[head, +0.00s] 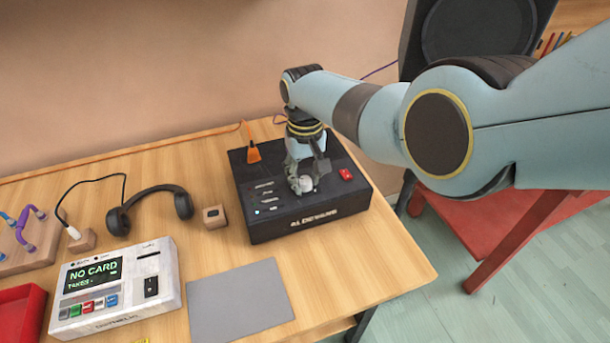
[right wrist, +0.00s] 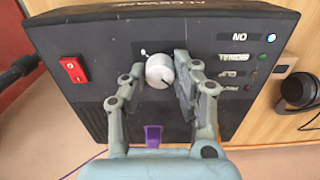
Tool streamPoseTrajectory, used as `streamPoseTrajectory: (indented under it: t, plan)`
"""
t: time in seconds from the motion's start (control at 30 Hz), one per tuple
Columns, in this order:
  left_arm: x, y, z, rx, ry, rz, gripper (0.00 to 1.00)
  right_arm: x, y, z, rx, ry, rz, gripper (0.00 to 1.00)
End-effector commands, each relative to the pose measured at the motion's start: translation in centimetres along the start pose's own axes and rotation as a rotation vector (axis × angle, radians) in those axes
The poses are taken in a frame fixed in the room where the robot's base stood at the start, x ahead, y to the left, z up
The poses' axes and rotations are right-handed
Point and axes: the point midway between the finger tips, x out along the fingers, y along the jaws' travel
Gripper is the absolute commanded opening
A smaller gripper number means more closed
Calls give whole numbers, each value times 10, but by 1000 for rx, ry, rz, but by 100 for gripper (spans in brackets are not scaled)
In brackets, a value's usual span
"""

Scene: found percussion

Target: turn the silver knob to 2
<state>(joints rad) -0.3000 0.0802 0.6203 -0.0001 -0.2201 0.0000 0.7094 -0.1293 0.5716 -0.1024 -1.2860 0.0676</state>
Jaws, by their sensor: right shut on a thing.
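The silver knob (right wrist: 160,71) sits on top of a black amplifier box (head: 330,218). In the head view the knob (head: 305,184) shows between my fingers, partly covered. My right gripper (head: 302,180) points down over the box and is shut on the knob. In the right wrist view the fingers of my right gripper (right wrist: 160,68) stand on either side of it. The knob's scale numbers are too small or hidden to read. My left gripper is not in view.
The box has a red switch (head: 346,174), indicator lights and an orange plug (head: 253,152). A purple plug (right wrist: 153,135) stands near the knob. Headphones (head: 150,205), a small wooden block (head: 214,217), a card reader (head: 117,288) and a grey mat (head: 240,302) lie nearby.

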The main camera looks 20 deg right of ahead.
Motion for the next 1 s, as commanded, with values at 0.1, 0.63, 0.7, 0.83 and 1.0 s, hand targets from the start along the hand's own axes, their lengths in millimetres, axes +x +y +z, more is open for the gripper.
streamPoseTrajectory:
  t: [0.1, 0.63, 0.7, 0.83, 1.0]
  plan:
    - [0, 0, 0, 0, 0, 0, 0, 0, 0, 0, 10, 0, 0, 0]
    - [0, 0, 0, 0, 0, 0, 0, 0, 0, 0, 12, 1, 0, 50]
    - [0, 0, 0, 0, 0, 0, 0, 0, 0, 0, 12, 1, 0, 52]
    - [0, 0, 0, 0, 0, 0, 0, 0, 0, 0, 12, 1, 0, 52]
    - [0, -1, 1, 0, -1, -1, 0, -3, 0, -1, 12, 2, 0, 52]
